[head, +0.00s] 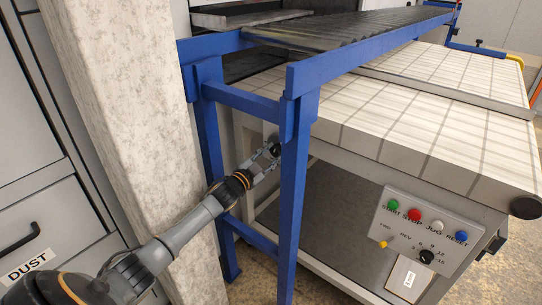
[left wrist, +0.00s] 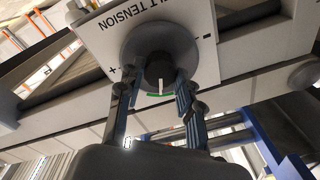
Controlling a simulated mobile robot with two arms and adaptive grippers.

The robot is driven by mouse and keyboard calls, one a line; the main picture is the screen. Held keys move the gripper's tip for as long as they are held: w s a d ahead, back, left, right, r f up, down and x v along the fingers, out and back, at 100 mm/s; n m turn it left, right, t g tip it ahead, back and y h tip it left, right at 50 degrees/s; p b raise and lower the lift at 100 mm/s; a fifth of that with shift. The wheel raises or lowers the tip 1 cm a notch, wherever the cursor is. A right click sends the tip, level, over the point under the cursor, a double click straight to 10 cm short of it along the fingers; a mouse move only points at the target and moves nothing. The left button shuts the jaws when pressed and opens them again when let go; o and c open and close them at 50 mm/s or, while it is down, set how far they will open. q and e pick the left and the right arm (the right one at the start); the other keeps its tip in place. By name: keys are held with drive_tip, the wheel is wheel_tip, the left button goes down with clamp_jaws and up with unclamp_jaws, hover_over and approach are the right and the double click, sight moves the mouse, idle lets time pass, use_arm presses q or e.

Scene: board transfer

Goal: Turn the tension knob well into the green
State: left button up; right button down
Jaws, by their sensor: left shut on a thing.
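The tension knob (left wrist: 158,70) is a dark round knob on a white plate (left wrist: 203,62) marked "TENSION", with a plus at left and a minus at right. A green arc (left wrist: 150,94) curves below the knob in the left wrist view. The knob's white pointer line points down at the arc, near its middle. My left gripper (left wrist: 157,78) has its fingers on either side of the knob and is shut on it. In the head view my left gripper (head: 268,154) reaches between the blue legs to the machine's side; the knob is mostly hidden there. My right gripper is not in view.
A blue frame leg (head: 295,200) stands just right of my left gripper, another (head: 208,150) to its left. A concrete pillar (head: 125,120) is close left of the arm. A control panel (head: 428,235) with coloured buttons is on the machine's front. A roller conveyor (head: 350,28) runs above.

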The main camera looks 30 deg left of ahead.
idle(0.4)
use_arm(q)
drive_tip(key=o, duration=1.1)
drive_tip(key=shift+o, duration=0.2)
drive_tip(key=shift+s, duration=0.15)
drive_tip(key=s, duration=1.1)
drive_tip(key=shift+s+a+f, duration=0.3)
drive_tip(key=shift+s+f, duration=0.1)
